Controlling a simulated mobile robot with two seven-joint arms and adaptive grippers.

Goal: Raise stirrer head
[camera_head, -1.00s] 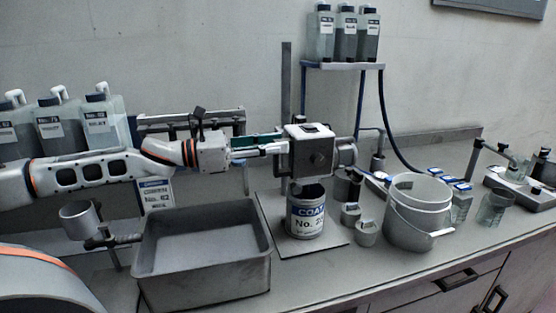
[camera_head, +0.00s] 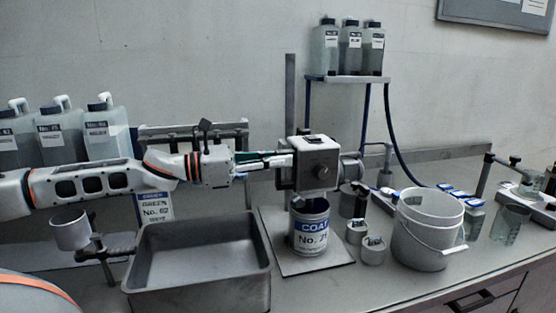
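The stirrer head (camera_head: 315,162) is a grey box with a dark front knob, carried on an upright post (camera_head: 290,95). It sits low, just above an open coating can (camera_head: 310,228) that stands on the stirrer's base plate (camera_head: 275,222). My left gripper (camera_head: 278,162) reaches in from the left with its fingers at the head's left side. The fingers are small and partly overlap the head and post, so I cannot tell whether they grip anything. My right gripper is not in view.
A deep grey tray (camera_head: 262,285) stands in front of my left arm. A white bucket (camera_head: 405,250) and small metal cups (camera_head: 373,250) stand right of the can. Bottles stand on a raised shelf (camera_head: 345,78) behind. Large jugs (camera_head: 108,130) stand at the back left.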

